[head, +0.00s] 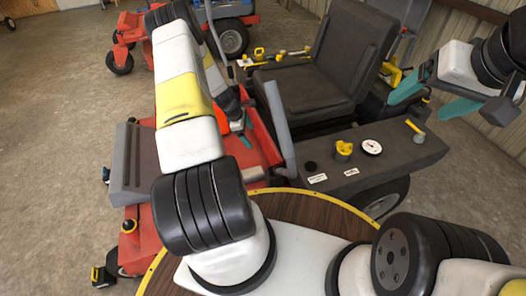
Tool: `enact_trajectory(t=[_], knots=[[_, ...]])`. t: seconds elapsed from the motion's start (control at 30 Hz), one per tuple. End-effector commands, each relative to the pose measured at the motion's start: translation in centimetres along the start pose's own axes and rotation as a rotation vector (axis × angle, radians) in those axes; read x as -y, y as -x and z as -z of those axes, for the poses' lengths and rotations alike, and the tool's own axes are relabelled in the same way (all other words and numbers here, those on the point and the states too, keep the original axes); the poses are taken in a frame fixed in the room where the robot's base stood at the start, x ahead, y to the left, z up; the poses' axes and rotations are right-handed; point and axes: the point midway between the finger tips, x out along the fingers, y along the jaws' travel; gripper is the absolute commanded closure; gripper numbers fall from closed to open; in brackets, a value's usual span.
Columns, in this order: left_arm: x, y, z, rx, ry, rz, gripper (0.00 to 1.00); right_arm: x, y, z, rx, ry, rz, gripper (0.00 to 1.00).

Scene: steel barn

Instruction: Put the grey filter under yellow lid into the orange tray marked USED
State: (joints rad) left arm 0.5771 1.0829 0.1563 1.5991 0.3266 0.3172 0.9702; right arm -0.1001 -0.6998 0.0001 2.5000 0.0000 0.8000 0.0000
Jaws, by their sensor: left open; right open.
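A yellow lid or cap (344,148) stands on the dark side panel of the mower, between two white labels and a round white gauge. I cannot tell whether a grey filter is under it. I see no orange tray marked USED. My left gripper (241,122) is open, low over the red mower deck left of the seat, and is partly hidden by its own arm. I see nothing in it. My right gripper (432,98) is open and empty, in the air to the right of the seat, above and right of the yellow lid.
The red mower (262,147) with its dark seat (325,65) fills the middle. A yellow-handled part (415,127) sticks up at the panel's right end. A second red machine (129,27) stands behind. The concrete floor at left is clear. A corrugated wall bounds the right.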

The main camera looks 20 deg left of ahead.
Motion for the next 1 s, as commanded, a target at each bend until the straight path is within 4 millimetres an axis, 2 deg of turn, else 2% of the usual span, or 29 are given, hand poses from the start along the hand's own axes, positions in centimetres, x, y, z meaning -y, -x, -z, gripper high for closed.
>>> enact_trajectory(t=[0.03,0.1,0.23,0.4,1.0], knots=[[1.6,-3.2,1.8,0.007,0.089,0.013,0.16,0.0,0.0,0.0,0.0,0.0,0.0,0.2],[3.2,-6.3,3.5,0.011,0.194,0.02,0.16,0.0,0.0,0.0,0.0,0.0,0.0,0.2],[5.7,-10.5,5.7,0.015,0.335,0.028,0.16,0.0,0.0,0.0,0.0,0.0,0.0,0.2],[7.3,-13.1,6.7,0.016,0.413,0.033,0.16,0.0,0.0,0.0,0.0,0.0,0.0,0.2],[7.8,-20.4,6.0,0.015,0.414,0.034,0.16,0.0,0.0,0.0,0.0,0.0,0.0,0.2]])
